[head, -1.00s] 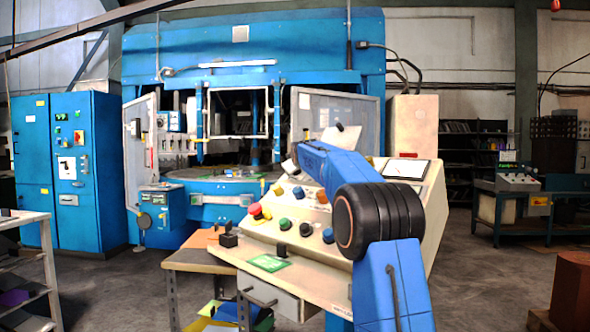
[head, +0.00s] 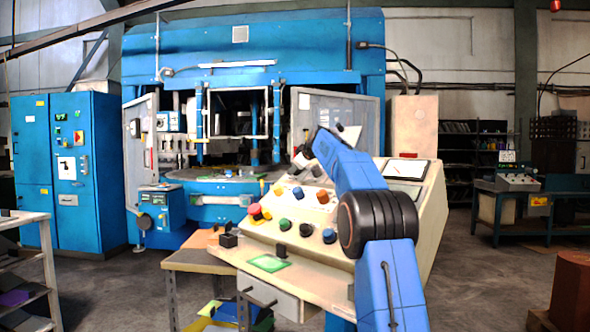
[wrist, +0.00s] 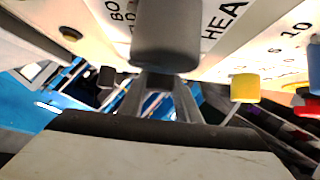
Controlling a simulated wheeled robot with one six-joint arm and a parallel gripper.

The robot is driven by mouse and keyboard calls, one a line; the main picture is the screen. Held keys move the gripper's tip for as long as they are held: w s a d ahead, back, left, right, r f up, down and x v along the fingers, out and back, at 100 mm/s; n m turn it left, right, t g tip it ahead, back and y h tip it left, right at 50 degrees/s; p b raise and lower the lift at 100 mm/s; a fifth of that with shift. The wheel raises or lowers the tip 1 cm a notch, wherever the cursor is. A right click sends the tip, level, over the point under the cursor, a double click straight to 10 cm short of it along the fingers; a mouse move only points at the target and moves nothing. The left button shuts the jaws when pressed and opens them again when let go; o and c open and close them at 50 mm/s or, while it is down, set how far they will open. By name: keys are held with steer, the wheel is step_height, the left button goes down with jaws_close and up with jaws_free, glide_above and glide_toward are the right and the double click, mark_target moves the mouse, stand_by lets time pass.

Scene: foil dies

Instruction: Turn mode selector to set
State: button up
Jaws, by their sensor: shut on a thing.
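The sloped cream control panel (head: 425,215) carries several coloured knobs and buttons. In the wrist view, a dark grey knob (wrist: 167,35) stands out from the lettered panel face, directly in front of my gripper (wrist: 160,92). My fingers are close together and shut on this knob. Printed letters show on both sides of it, partly hidden by it, and no word "set" is readable. In the head view my blue arm reaches over the panel, and its dark far end is near the panel's upper left. The fingertips and the grip are not clear there.
A yellow knob (wrist: 245,88) sits to the right in the wrist view, and a small dark knob (wrist: 106,77) to the left. In the head view, green (head: 284,224), black (head: 306,230) and blue (head: 329,236) buttons line the lower panel.

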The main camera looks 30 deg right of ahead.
steer(key=shift+n+g+y, duration=0.3)
steer(key=shift+n, duration=0.2)
steer(key=o, duration=1.1)
steer(key=shift+c, duration=0.2)
steer(key=shift+s, duration=0.1)
steer(key=v, duration=1.7)
steer(key=shift+s, duration=0.1)
